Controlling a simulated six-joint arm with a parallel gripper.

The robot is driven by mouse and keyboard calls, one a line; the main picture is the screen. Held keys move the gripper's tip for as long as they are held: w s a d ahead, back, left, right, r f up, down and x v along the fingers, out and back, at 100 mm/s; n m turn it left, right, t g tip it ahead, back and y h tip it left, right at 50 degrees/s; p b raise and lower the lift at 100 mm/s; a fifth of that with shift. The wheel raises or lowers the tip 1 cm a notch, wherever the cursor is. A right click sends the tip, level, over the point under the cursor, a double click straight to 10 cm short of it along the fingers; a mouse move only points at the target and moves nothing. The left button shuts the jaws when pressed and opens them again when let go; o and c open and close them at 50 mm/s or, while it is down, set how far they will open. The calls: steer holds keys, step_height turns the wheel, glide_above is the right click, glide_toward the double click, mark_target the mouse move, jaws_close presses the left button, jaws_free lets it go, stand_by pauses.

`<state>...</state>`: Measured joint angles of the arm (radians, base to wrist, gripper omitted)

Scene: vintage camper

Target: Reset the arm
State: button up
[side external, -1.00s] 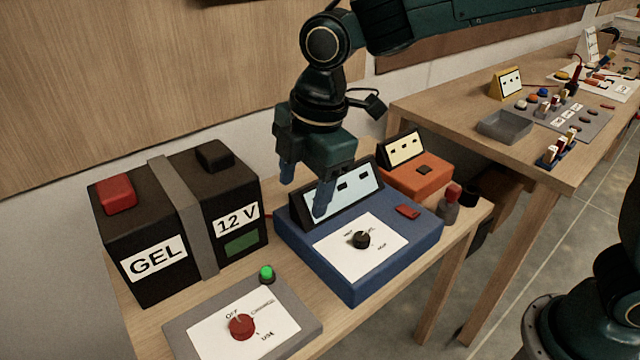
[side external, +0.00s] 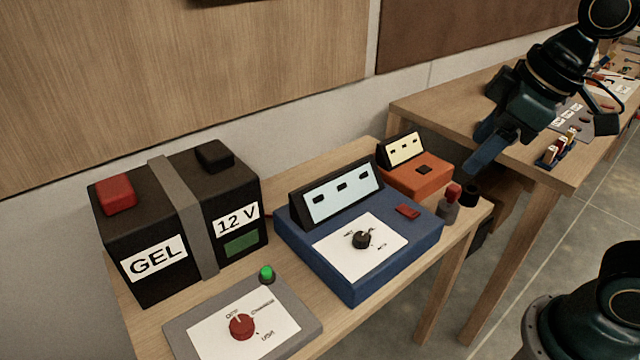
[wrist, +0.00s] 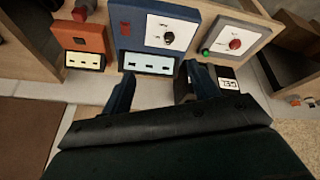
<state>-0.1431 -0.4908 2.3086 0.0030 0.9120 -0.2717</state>
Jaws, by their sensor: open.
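My gripper (side external: 482,146) hangs in the air at the upper right of the side view, in front of the far table and clear of the near bench. Its jaws are open, with nothing between them. In the wrist view my gripper (wrist: 152,88) shows two separate dark blue fingers. The blue box with a display and black knob (side external: 362,240) stands on the near bench, apart from my gripper. The wrist view also shows the blue box (wrist: 140,32).
A black battery (side external: 150,262) and a grey switch panel (side external: 300,305) with red knob and green light stand on the bench. An orange box (side external: 425,180) and a small red-topped bottle (side external: 450,202) sit near its right end. The far table (side external: 440,105) holds small items.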

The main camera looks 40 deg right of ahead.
steer(key=s+d+f+m, duration=0.2)
steer(key=s+d+m, duration=0.1)
steer(key=s, duration=0.3)
steer(key=shift+s+d+m+t+h, duration=0.2)
steer(key=shift+m+t+h, duration=0.15)
steer(key=shift+m, duration=0.55)
